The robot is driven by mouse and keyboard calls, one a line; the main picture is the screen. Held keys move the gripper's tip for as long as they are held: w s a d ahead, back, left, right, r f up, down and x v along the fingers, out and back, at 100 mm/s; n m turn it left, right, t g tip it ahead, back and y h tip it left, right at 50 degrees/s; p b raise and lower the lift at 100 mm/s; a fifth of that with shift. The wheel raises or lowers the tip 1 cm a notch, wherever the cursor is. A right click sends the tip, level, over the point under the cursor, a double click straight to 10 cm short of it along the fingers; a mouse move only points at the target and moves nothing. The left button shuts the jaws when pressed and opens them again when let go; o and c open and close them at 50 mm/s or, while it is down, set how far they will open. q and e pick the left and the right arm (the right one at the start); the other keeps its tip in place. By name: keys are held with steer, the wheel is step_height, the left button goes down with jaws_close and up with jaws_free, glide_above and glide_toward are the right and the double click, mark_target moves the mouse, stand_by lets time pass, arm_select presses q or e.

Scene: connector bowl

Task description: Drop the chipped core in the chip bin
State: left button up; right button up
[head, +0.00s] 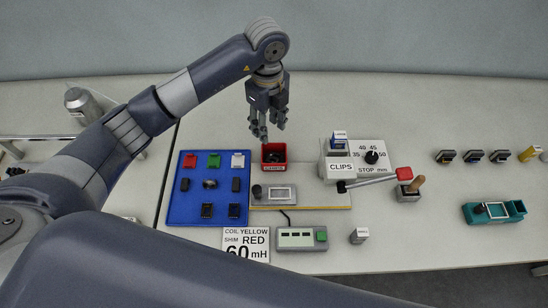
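A small red bin (265,160) with a white label on its front stands behind the grey device near the middle of the table. Something dark lies inside it, too small to identify surely as the chipped core. My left gripper (269,132) points down just above the bin's back edge. Its fingers are apart, and I see nothing between them. A dark round part (210,184) lies in the middle of the blue tray (190,212); I cannot tell whether it is chipped. My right gripper is out of view.
The blue tray also holds red, green and white pieces and several dark parts. A CLIPS box (341,168), a red-tipped lever (403,173) and a STOP dial (372,157) stand right of the bin. A teal holder (480,216) is far right. The table behind the bin is clear.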

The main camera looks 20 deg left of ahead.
arm_select(q)
step_height(320, 180, up, 6)
steer(key=shift+r, duration=0.15)
stand_by(0.6)
